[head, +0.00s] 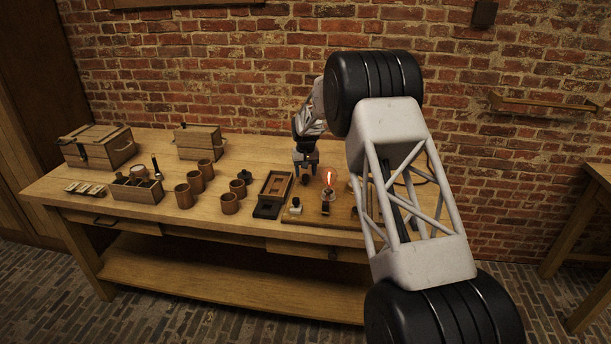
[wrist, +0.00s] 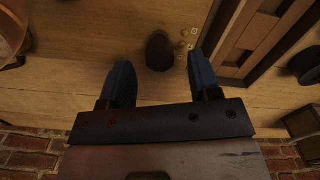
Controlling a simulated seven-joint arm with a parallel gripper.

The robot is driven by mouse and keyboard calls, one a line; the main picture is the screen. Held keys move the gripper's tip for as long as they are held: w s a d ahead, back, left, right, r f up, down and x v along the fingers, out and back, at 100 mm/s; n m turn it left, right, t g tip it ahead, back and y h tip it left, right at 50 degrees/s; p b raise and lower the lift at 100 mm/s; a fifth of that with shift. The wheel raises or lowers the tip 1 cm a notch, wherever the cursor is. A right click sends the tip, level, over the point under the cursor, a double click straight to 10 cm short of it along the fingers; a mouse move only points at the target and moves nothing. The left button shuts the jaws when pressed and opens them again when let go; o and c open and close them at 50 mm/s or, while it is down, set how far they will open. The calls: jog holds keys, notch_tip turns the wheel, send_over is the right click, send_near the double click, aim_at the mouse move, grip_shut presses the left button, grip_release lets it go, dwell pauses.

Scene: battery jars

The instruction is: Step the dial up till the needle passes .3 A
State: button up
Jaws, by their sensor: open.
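My gripper (head: 306,170) is at the back of the bench, just left of a glowing bulb (head: 329,181). In the wrist view my gripper (wrist: 162,72) is open, with its two blue fingers apart. A dark rounded knob (wrist: 160,50) shows between and slightly beyond the fingertips, with no visible contact. It may be the dial; small pale metal studs (wrist: 190,40) lie beside it. I cannot make out its marks. No meter face or needle can be read in either view; my arm hides part of the bench's right side.
A wooden open frame (head: 274,187) stands left of my gripper and also edges the wrist view (wrist: 255,35). A small white-topped piece (head: 295,206) sits at the front. Several brown jars (head: 194,181) and wooden boxes (head: 97,146) stand farther left. A brick wall (head: 220,70) closes the back.

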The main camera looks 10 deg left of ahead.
aim_at(306, 175)
jog(key=shift+r, duration=2.85)
